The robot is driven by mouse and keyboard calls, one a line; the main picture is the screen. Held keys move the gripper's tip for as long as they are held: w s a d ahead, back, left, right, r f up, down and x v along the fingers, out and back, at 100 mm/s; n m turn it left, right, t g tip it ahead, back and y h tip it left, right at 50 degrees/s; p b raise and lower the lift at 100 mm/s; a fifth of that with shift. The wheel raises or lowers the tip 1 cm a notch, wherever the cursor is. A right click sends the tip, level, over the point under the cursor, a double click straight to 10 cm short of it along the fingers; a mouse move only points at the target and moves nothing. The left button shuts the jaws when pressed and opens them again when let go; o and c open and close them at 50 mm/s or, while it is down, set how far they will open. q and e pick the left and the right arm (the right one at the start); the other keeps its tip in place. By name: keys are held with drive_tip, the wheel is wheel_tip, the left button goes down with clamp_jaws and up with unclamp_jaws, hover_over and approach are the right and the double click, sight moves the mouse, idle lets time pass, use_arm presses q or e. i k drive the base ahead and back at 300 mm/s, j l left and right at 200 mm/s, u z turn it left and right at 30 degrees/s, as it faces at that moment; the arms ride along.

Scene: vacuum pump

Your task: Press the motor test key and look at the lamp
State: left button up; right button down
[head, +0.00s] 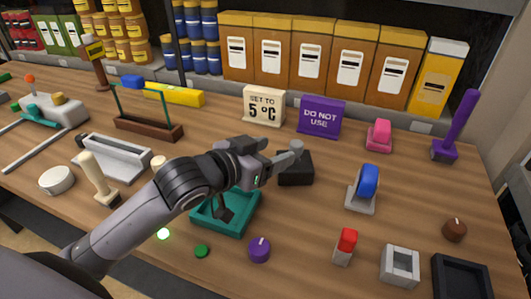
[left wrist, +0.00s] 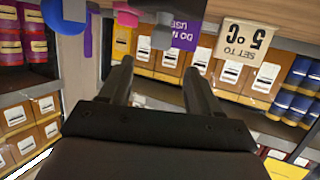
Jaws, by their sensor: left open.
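My left gripper (head: 290,155) reaches in from the left and is open and empty. In the head view its fingers overlap a black block (head: 297,172); I cannot tell whether they touch it. Its two fingers also show apart in the left wrist view (left wrist: 159,72). No key is labelled, so I cannot tell which is the motor test key. My right gripper is not in view.
A teal tray (head: 240,226) lies below my left wrist. A purple knob (head: 259,250), a red-topped block (head: 345,246) and a blue-wheeled holder (head: 364,190) stand nearby. Signs reading "SET TO 5 °C" (head: 264,106) and "DO NOT USE" (head: 320,118) stand behind.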

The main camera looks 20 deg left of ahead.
sight(201, 251)
drive_tip(key=k+j, duration=0.3)
drive_tip(key=k, duration=0.15)
drive_tip(key=k+j, duration=0.25)
drive_tip(key=k, duration=0.2)
